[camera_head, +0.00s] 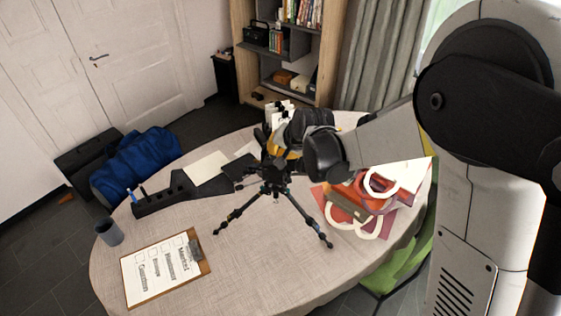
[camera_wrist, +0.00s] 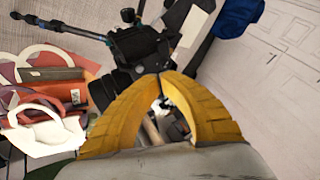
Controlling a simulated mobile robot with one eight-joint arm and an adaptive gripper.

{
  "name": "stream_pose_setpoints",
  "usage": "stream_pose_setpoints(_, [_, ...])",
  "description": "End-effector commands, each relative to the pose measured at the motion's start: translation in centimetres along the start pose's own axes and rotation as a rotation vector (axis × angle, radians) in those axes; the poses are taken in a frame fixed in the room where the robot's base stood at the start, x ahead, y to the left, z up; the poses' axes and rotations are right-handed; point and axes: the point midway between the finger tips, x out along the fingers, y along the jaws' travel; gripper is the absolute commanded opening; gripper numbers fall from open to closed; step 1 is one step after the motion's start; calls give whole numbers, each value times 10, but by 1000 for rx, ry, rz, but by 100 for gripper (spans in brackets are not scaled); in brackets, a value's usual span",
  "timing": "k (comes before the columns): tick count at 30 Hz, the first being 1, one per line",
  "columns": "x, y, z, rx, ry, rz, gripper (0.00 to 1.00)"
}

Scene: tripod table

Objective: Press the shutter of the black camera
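A black tripod (camera_head: 277,187) stands on the round table with its legs spread. The black camera is mostly hidden behind my gripper in the head view; a dark blocky body at the tripod's top shows in the wrist view (camera_wrist: 125,84). My gripper (camera_head: 274,150) is at the tripod's top, with yellow fingers. In the wrist view the fingers (camera_wrist: 160,75) curve together with their tips meeting, beside the dark body and tripod head (camera_wrist: 138,44). Nothing shows held between them. I cannot see the shutter button or tell whether the fingertips touch the camera.
The cloth-covered table (camera_head: 240,255) holds a clipboard (camera_head: 165,268), a grey cup (camera_head: 109,232), a black organizer (camera_head: 175,193) and papers at the left. Red and white bags or books (camera_head: 365,200) lie right of the tripod. The table's front middle is clear.

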Motion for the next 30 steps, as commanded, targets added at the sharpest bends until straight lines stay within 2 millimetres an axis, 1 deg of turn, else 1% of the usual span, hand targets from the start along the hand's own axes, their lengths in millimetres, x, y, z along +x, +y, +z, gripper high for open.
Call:
stream_pose_setpoints(15, [-38, -21, -21, 0, 0, 0, 0])
stream_pose_setpoints(30, [-39, -21, -21, 0, 0, 0, 0])
